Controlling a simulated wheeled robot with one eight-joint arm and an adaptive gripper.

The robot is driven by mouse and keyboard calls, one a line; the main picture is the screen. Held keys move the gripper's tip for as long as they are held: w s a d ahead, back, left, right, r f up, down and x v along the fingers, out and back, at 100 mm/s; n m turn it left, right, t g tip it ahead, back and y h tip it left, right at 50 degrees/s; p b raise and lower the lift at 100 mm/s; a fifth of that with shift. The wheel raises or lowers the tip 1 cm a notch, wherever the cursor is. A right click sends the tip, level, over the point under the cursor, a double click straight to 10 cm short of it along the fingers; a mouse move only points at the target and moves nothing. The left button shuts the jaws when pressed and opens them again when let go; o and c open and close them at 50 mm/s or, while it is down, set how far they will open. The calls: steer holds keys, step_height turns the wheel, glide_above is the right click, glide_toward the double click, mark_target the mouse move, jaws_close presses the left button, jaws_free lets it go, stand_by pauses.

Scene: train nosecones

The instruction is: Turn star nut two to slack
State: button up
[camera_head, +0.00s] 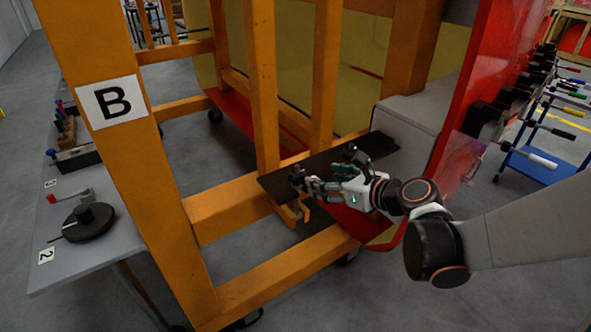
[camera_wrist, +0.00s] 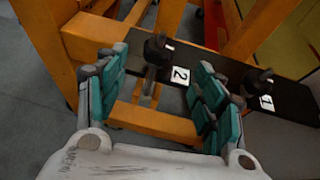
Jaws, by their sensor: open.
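In the wrist view, star nut two (camera_wrist: 157,48), a black knob beside a white label "2" (camera_wrist: 180,76), sits at the near end of a dark plate (camera_wrist: 222,67). A grey shaft (camera_wrist: 150,80) shows below it. My gripper (camera_wrist: 162,58) is open, with one teal finger on each side of the line to the nut; I cannot tell whether the fingers touch it. Star nut one (camera_wrist: 258,79), by label "1" (camera_wrist: 266,102), lies to the right, outside the fingers. In the head view my gripper (camera_head: 318,183) is at the plate (camera_head: 330,160), partly hiding both nuts.
An orange frame marked "B" (camera_head: 111,102) stands left of my gripper, with beams around the plate. A red panel (camera_head: 490,95) rises at the right. A grey table (camera_head: 75,240) with a black round tool (camera_head: 88,222) is at the left. Tool racks (camera_head: 545,150) stand far right.

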mark_target(299, 173)
steer(key=b+x, duration=0.3)
steer(key=x, duration=1)
steer(key=shift+w+f+b, duration=0.1)
steer(key=shift+b, duration=0.2)
steer(key=shift+c, duration=0.2)
steer(key=c, duration=1)
